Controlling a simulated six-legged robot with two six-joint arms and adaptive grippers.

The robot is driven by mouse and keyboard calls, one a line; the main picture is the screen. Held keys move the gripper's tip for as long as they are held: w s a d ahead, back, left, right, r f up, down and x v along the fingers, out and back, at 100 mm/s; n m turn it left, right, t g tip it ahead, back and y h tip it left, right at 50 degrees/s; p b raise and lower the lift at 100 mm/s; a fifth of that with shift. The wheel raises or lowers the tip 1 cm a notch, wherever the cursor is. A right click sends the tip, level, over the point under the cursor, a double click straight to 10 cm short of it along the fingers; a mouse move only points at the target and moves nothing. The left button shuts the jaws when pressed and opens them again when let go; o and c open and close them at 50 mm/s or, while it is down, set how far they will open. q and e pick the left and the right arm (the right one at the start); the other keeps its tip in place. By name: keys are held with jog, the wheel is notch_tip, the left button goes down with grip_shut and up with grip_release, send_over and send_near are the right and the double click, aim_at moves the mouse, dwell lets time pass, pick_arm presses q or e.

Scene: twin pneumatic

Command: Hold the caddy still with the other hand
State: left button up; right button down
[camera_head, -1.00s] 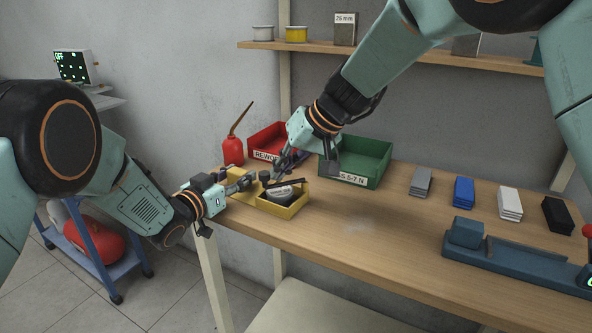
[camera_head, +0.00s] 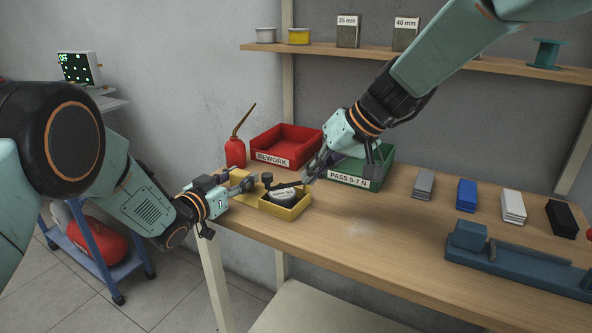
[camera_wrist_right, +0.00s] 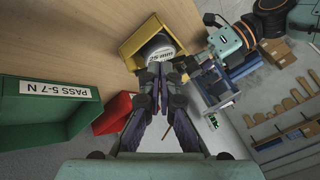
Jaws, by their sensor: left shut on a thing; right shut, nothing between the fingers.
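The yellow caddy (camera_head: 287,208) stands near the left front edge of the bench, with a round white-labelled item (camera_head: 282,196) and a black knob-like part in it. My left gripper (camera_head: 240,186) is shut on the caddy's left side, where a yellow upright part shows. My right gripper (camera_head: 308,178) is shut and empty, just right of and above the caddy. In the right wrist view, the closed fingers (camera_wrist_right: 159,90) point at the caddy (camera_wrist_right: 136,46) and its round item (camera_wrist_right: 157,48). Whether the fingertips touch anything there is unclear.
A red REWORK bin (camera_head: 287,146) and a green PASS 5-7 N bin (camera_head: 365,168) stand behind. A red oil can (camera_head: 235,152) is at the back left. Several small stacks, including a blue one (camera_head: 466,195), and a blue fixture (camera_head: 515,262) lie right. The bench's front middle is clear.

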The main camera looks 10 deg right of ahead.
jog(key=s+d+r, duration=0.2)
jog(key=s+r, duration=0.2)
jog(key=r, duration=0.3)
jog(key=shift+s+r, duration=0.2)
jog(key=shift+s, duration=0.2)
pick_arm(q)
jog(key=o, duration=1.4)
jog(key=shift+s+a, duration=0.1)
